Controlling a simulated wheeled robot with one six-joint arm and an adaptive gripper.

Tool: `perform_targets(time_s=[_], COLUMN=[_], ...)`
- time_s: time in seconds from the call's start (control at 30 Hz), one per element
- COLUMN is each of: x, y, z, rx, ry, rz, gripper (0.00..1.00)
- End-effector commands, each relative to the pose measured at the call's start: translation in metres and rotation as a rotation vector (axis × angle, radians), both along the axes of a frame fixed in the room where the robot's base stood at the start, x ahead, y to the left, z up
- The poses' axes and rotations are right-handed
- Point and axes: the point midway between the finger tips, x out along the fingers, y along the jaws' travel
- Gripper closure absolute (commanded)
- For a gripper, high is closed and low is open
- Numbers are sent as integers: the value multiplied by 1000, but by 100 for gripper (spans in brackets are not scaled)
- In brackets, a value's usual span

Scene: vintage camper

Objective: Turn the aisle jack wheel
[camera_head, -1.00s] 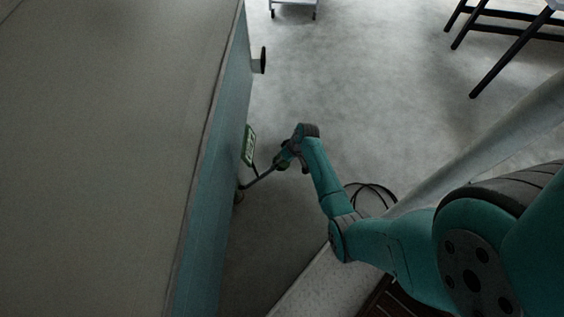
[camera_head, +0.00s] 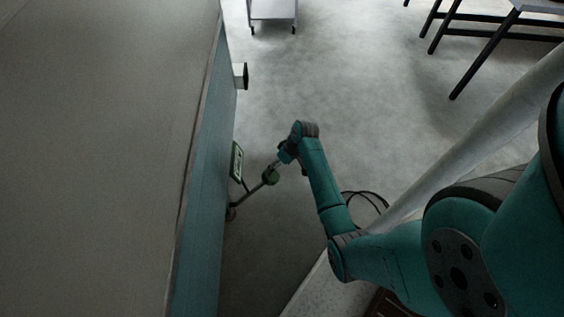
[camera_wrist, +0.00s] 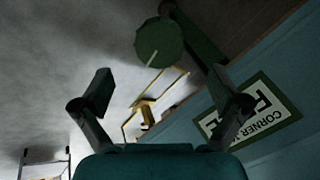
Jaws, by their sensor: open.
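A dark green round wheel (camera_head: 271,176) sits on the end of a rod that slants up from the base of the blue wall. It also shows in the wrist view (camera_wrist: 159,42), top centre, with a pale line across its face and a dark green bar beside it. My gripper (camera_wrist: 164,88) is open and empty, its two fingers spread below the wheel in that picture. The wheel is beyond the fingertips, not between them. In the head view my gripper (camera_head: 284,158) is just up and right of the wheel, and its fingers are too small to make out.
A green-framed sign (camera_wrist: 250,112) reading "CORNER", partly covered by a finger, is on the blue wall (camera_head: 203,190). A black knob (camera_head: 245,76) juts from that wall. A yellow bent frame (camera_wrist: 150,103) lies beyond.

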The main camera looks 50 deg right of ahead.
Motion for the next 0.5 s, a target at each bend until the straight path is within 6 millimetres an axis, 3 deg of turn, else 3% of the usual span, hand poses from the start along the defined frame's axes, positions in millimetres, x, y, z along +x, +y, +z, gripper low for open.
perform_targets(time_s=[0.2, 0.5], x=[-7, -9], y=[-8, -9], z=[25, 30], rx=[-1, 0], ry=[-1, 0], rz=[-2, -1], gripper=[2, 2])
